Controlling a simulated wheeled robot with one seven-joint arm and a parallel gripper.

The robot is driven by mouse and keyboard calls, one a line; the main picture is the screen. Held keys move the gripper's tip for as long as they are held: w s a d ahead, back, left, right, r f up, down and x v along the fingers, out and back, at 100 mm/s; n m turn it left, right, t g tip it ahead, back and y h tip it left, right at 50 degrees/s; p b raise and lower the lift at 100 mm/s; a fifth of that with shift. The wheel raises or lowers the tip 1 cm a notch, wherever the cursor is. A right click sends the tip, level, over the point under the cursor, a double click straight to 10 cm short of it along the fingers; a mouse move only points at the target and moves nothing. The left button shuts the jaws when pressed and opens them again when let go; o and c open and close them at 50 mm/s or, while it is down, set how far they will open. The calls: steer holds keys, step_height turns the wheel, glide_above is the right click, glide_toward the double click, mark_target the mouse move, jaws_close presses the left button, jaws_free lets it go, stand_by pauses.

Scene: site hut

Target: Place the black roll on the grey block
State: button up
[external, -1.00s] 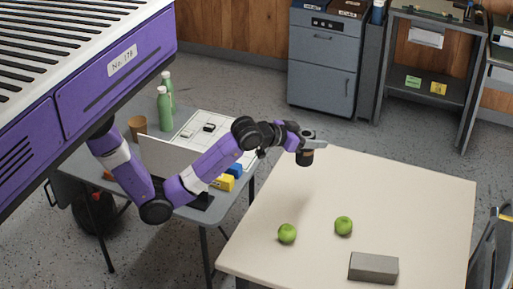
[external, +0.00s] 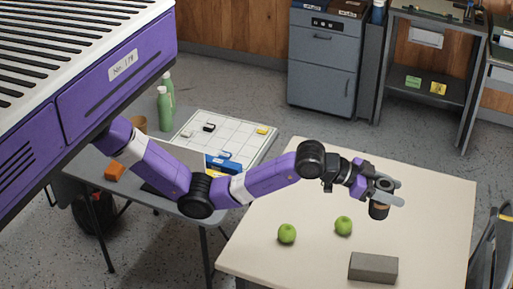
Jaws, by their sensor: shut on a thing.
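My gripper (external: 387,196) is shut on the black roll (external: 379,211), which hangs below the fingers with a brownish-orange band near its top. It is held in the air over the right part of the cream table (external: 430,220). The grey block (external: 373,267) lies near the table's front edge, below the roll in the picture and apart from it. The top of the roll is partly hidden by the fingers.
A chair (external: 493,255) stands at the right edge.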

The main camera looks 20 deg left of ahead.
step_height(320, 180, down, 20)
steer(key=shift+r+p, duration=0.15)
steer(key=shift+p, duration=0.25)
steer(key=shift+f, duration=0.2)
steer(key=o, duration=1.5)
steer(key=shift+r, duration=0.2)
steer(key=v, duration=1.2)
